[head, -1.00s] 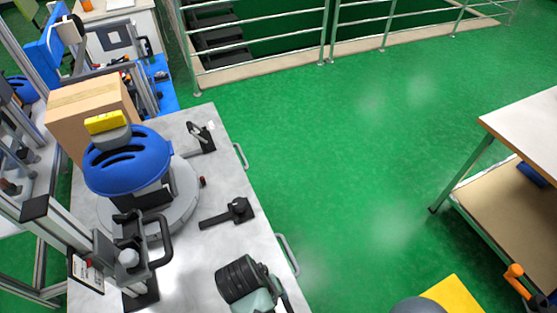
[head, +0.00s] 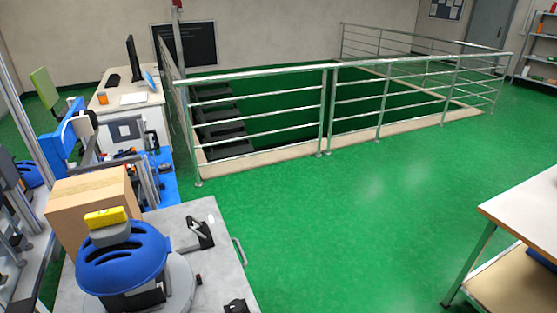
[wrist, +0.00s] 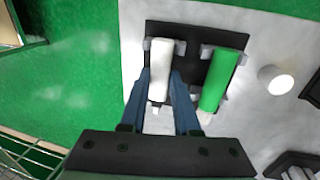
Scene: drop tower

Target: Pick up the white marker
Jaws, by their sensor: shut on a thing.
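The white marker (wrist: 159,70) is in the wrist view, between the two blue-grey fingers of my gripper (wrist: 160,88). My gripper is shut on it, with a finger along each side. The marker lies over the left part of a black holder (wrist: 196,65); I cannot tell whether it still touches the holder. A green marker (wrist: 223,80) sits on the right of the same holder, just apart from the right finger. My gripper is not visible in the head view, and I cannot make out the white marker there.
A grey bench (head: 215,262) carries a blue-topped round device (head: 122,262) and a cardboard box (head: 90,205). A white round piece (wrist: 275,80) lies right of the holder. Railings (head: 255,115) stand behind; another table (head: 520,215) is at right. Green floor between is clear.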

